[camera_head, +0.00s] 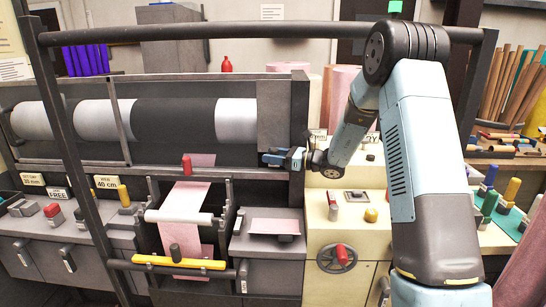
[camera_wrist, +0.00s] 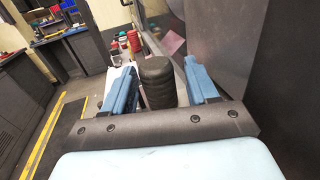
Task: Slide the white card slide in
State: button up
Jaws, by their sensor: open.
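My gripper (camera_head: 283,157) is at the right end of the roller machine, by its dark end frame. In the wrist view my gripper (camera_wrist: 161,88) is open, one blue finger on each side of a black ribbed knob (camera_wrist: 157,82). The knob stands between the fingers with a gap on both sides; the gripper is not shut on it. I cannot make out a white card on that knob, and its base is hidden by my gripper. A white patch (camera_wrist: 116,78) shows beyond the left finger; I cannot tell whether it is card.
The dark end frame (camera_head: 299,120) stands close beside my gripper. A red knob (camera_head: 186,165) and a yellow bar (camera_head: 178,263) are on the machine front. A cream cabinet (camera_head: 325,240) with a handwheel (camera_head: 337,258) stands below right.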

jog(key=v, duration=1.2)
jog(key=s+a+r+n+g+h, duration=0.1)
jog(key=s+r+n+g+h, duration=0.2)
jog(key=s, duration=0.4)
jog(key=s+a+r+n+g+h, duration=0.1)
jog(key=s+a+r+n+h, duration=0.1)
jog(key=s+n, duration=0.4)
jog(key=s+a+r+n+g+h, duration=0.1)
jog(key=s+r+n+g+h, duration=0.15)
jog(key=s, duration=0.55)
jog(key=s+d+r+n+t+h, duration=0.2)
jog(key=s+d+n+h, duration=0.2)
jog(key=s, duration=0.4)
jog(key=s+d+r+n+t+h, duration=0.3)
jog(key=s+d+n+h, duration=0.2)
jog(key=s, duration=0.4)
jog(key=shift+s+d+n, duration=0.35)
jog(key=shift+d+n, duration=0.5)
jog(key=shift+n, duration=0.1)
